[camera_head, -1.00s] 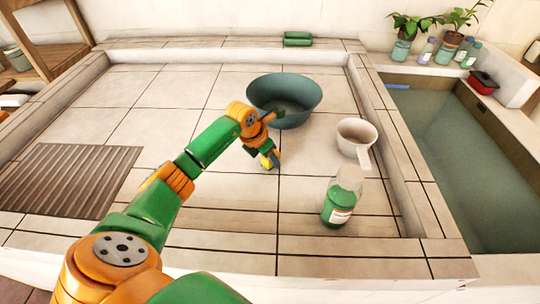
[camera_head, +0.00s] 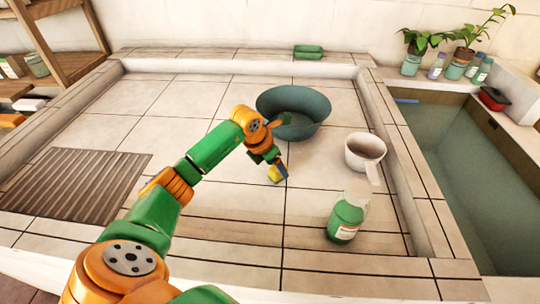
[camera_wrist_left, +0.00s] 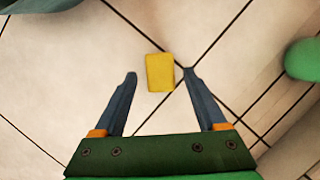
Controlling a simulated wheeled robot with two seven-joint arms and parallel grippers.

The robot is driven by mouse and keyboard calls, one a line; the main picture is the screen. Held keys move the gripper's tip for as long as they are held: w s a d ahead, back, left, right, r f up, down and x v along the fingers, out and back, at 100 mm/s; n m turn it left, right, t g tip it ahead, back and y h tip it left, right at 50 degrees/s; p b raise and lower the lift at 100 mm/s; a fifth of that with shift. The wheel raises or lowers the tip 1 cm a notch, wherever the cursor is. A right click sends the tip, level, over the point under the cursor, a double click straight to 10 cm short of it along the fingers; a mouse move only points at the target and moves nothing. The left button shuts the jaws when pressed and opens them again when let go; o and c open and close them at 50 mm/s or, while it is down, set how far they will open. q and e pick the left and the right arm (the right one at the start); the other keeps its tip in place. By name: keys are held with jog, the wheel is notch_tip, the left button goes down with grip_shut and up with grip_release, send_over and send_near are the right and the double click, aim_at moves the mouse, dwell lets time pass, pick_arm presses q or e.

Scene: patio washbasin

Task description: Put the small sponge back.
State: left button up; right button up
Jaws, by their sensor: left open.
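The small sponge is a yellow block (camera_wrist_left: 159,72) on the pale tiles in the left wrist view. It lies between and level with my left gripper's tips (camera_wrist_left: 160,75), with a gap on each side, wider on the left. The gripper is open and holds nothing; its height above the tiles is hard to tell. In the head view the yellow sponge (camera_head: 274,174) shows at the tips of my left gripper (camera_head: 278,170), partly covered by a finger. A green block-like object (camera_head: 308,52) lies on the back ledge. My right gripper is not in view.
A teal basin (camera_head: 302,128) stands just behind the gripper. A white handled pot (camera_head: 362,148) and a green bottle (camera_head: 344,222) stand to the right. A ribbed panel (camera_head: 70,185) lies left. A water-filled trough (camera_head: 465,180) is far right.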

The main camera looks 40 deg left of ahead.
pick_arm(q)
jog(key=v, duration=0.9)
jog(key=shift+s+r, duration=0.1)
